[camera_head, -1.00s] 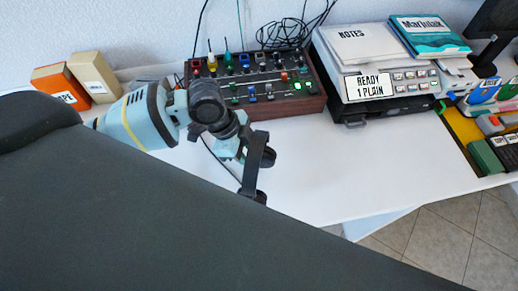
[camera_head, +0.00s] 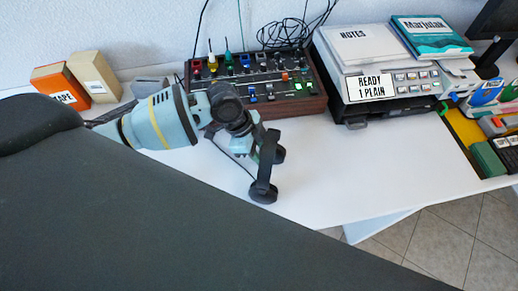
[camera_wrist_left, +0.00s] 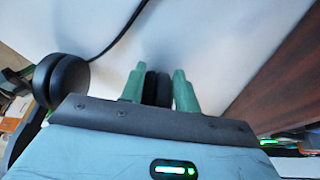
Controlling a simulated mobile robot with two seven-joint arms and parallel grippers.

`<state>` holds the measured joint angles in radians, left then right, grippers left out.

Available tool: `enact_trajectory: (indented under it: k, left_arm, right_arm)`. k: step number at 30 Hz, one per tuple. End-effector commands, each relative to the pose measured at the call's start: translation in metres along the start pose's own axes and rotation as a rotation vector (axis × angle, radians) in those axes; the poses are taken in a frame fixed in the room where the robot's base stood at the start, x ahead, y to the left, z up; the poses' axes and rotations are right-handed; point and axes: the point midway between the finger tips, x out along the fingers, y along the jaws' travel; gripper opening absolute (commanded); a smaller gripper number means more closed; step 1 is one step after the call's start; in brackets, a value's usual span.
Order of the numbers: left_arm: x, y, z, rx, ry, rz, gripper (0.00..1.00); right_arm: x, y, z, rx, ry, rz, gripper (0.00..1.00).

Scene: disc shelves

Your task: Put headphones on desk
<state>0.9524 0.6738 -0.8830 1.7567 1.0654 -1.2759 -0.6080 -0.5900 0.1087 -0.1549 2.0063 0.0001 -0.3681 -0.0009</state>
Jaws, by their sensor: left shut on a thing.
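The black headphones (camera_head: 268,170) are over the white desk top, near its front edge. My left gripper (camera_head: 256,153) is shut on them, and its arm comes in from the left. In the left wrist view, the two green fingers (camera_wrist_left: 157,92) stand on either side of a dark part of the headphones (camera_wrist_left: 157,88). A round black ear pad shows to the left there, with a cable running up from it. I cannot tell whether the headphones touch the desk. My right gripper is not in view.
The white desk (camera_head: 350,180) is clear to the right of the headphones. A mixer panel (camera_head: 265,85) stands behind the gripper, with a grey machine (camera_head: 390,110) to its right. Boxes (camera_head: 62,85) stand at the back left. A large dark surface fills the lower left.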

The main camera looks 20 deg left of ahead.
Motion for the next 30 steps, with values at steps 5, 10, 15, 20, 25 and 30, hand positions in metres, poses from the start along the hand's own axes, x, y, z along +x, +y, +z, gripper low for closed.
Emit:
enact_trajectory:
  k: [5,10,15,20,25,30]
  left_arm:
    - [0.001,0.0,0.0,0.0,0.001,0.0,0.0]
    - [0.003,0.0,0.001,-0.001,0.0,0.0,0.42]
    - [0.003,0.0,0.001,-0.001,0.0,0.0,0.53]
    - [0.002,0.0,0.001,-0.001,0.0,0.0,0.53]
    - [-0.006,-0.001,0.0,0.0,-0.001,-0.002,0.53]
    - [-0.034,-0.001,0.0,0.001,-0.001,-0.004,0.53]
  right_arm:
    - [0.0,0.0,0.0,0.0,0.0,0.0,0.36]
    - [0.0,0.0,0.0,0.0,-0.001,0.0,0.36]
    - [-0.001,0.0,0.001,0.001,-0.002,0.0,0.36]
    - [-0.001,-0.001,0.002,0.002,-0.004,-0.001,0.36]
    - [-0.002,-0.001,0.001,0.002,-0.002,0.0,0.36]
    - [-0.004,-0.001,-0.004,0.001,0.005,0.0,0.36]
